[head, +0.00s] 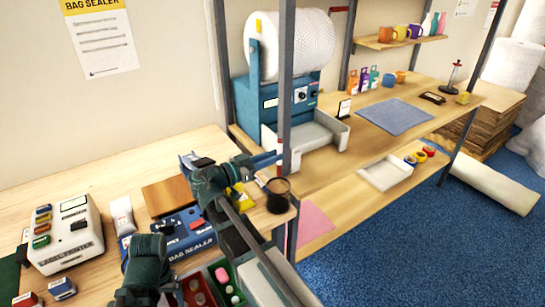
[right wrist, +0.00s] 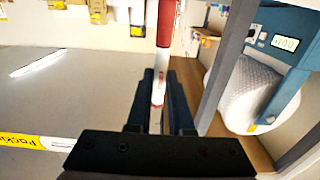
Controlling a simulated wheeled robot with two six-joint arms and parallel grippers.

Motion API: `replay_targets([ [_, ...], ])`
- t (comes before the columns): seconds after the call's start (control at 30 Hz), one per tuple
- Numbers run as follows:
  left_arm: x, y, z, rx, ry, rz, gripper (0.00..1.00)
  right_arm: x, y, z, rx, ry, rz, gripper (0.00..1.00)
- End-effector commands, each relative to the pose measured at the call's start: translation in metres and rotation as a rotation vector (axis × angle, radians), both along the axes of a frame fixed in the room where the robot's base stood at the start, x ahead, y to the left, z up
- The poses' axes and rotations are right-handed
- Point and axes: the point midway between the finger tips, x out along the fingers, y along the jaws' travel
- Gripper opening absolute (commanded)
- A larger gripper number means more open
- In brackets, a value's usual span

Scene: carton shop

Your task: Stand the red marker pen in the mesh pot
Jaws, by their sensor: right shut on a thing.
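The red marker pen (head: 280,149) is upright in my right gripper (head: 267,160), which is shut on it. In the right wrist view the marker (right wrist: 167,24) runs between the two fingers (right wrist: 162,95), red at one end and white at the other. The dark mesh pot (head: 278,204) stands near the right front corner of the wooden bench. The marker shows just above the pot's rim in the head view; I cannot tell whether it is exactly over the opening. My left gripper is not in view; only a dark arm part shows at the bottom.
A grey rack post (head: 286,75) rises close to the gripper. A blue bag sealer (head: 191,232), a yellow packet (head: 240,197) and a label printer (head: 66,236) are on the bench. A machine with a bubble-wrap roll (head: 300,45) stands behind. Trays of small items (head: 228,285) lie at the bottom.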

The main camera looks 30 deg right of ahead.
Motion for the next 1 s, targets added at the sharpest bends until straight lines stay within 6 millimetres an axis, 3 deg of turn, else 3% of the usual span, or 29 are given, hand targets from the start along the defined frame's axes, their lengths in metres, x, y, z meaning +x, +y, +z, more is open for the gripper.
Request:
replay_targets([
  [1.0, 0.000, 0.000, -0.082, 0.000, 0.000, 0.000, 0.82, 0.000, 0.000, -0.082, 0.000, 0.000, 0.000, 0.00],
])
